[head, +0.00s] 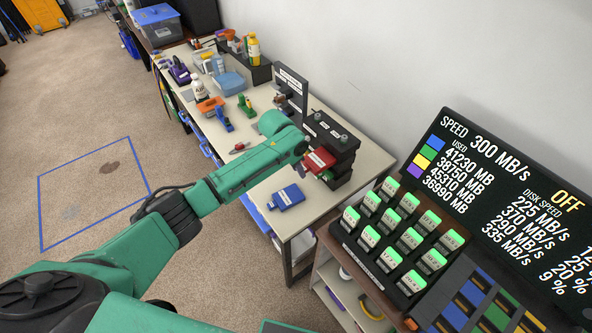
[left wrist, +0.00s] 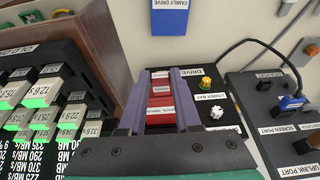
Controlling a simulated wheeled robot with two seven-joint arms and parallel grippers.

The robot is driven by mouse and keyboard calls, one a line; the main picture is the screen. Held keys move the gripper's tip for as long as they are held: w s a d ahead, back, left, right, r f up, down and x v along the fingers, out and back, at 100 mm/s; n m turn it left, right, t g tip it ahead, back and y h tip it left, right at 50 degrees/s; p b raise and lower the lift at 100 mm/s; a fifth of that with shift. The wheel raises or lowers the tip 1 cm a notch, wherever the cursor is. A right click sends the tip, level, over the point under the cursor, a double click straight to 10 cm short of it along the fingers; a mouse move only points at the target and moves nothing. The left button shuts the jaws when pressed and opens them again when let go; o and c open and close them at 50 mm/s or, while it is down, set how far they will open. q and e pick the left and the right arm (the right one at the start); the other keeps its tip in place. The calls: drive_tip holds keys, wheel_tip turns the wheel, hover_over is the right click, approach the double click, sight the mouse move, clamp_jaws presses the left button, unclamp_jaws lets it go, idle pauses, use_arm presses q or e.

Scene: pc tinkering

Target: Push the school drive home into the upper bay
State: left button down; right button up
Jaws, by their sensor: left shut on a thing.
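A red drive (head: 320,158), which I take to be the school drive, is at the front of a dark bay box (head: 343,143) on the white table. My left gripper (head: 316,168) is shut on it. In the left wrist view the red drive (left wrist: 160,98) lies between the two purple fingers of the gripper (left wrist: 161,72). The bay box (left wrist: 228,120) shows there with a "LOWER BAY" label and yellow and white knobs. How deep the drive sits, and in which bay, I cannot tell. My right gripper is out of view.
A blue drive (head: 286,197), labelled "FAMILY DRIVE" in the left wrist view (left wrist: 172,17), lies near the table's front. A rack of green-lit blocks (head: 401,236) and a large display (head: 510,190) stand at the right. Tools and boxes crowd the table's far end.

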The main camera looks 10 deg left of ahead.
sight(316, 160)
use_arm(q)
drive_tip(key=shift+w+d+b, duration=1.1)
drive_tip(key=shift+w+b, duration=0.3)
drive_tip(key=shift+b, duration=0.2)
drive_tip(key=shift+w+d+b, duration=1.05)
drive_tip(key=shift+w+b, duration=0.15)
drive_tip(key=shift+b, duration=0.8)
drive_tip(key=c, duration=0.5)
unclamp_jaws()
drive_tip(key=shift+w, duration=0.1)
drive_tip(key=p+v, duration=0.5)
drive_tip(key=p, duration=0.2)
drive_tip(key=shift+r, duration=0.15)
